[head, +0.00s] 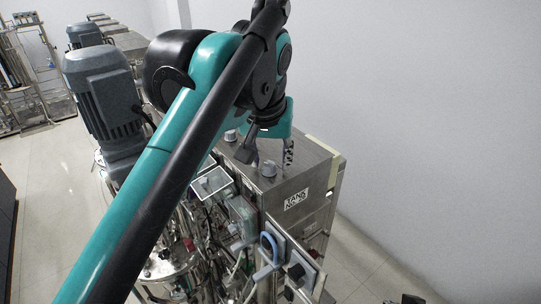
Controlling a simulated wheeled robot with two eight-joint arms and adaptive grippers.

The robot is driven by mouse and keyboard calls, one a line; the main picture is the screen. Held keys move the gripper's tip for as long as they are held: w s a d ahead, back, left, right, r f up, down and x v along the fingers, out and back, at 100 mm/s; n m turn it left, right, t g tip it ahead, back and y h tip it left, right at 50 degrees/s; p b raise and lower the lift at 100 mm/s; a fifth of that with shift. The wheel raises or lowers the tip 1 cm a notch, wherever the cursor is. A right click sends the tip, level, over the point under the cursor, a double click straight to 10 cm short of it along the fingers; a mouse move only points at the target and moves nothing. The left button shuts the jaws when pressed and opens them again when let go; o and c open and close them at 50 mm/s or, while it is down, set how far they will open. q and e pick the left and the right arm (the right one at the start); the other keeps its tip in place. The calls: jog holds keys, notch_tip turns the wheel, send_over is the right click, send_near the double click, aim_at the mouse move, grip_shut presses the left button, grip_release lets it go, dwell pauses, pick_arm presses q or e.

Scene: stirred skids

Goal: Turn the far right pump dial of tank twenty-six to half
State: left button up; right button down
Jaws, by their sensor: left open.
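The steel cabinet of the skid (313,177) carries a white label (296,199) that appears to read TANK NO. 26. A grey dial (269,170) stands on its top near the labelled end. A second grey dial (230,136) stands further left along the top. My left gripper (267,161) reaches down from above, open, one finger on each side of the nearer dial in the picture. I cannot tell whether the fingers touch it. The dial's pointer and scale are too small to read. My left arm hides part of the cabinet top.
A large grey motor (103,92) stands left of my arm, with more skids behind it. Pipes, a clear box (243,214) and a blue-handled part (271,250) crowd the cabinet's front.

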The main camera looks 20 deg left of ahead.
pick_arm(q)
jog(key=shift+w+d+f, duration=0.1)
jog(key=shift+w+f, duration=0.2)
jog(key=shift+w, duration=0.05)
jog(key=shift+s+a+r, duration=0.15)
jog(key=shift+s+a, duration=0.05)
jog(key=shift+s, duration=0.8)
jog(key=c, duration=0.3)
jog(key=shift+w, duration=0.2)
jog(key=c, duration=0.6)
jog(key=shift+w+d, duration=0.1)
grip_shut()
pick_arm(e)
jog(key=shift+s+r, duration=0.2)
jog(key=shift+s, duration=0.25)
pick_arm(q)
jog(key=shift+m, duration=0.3)
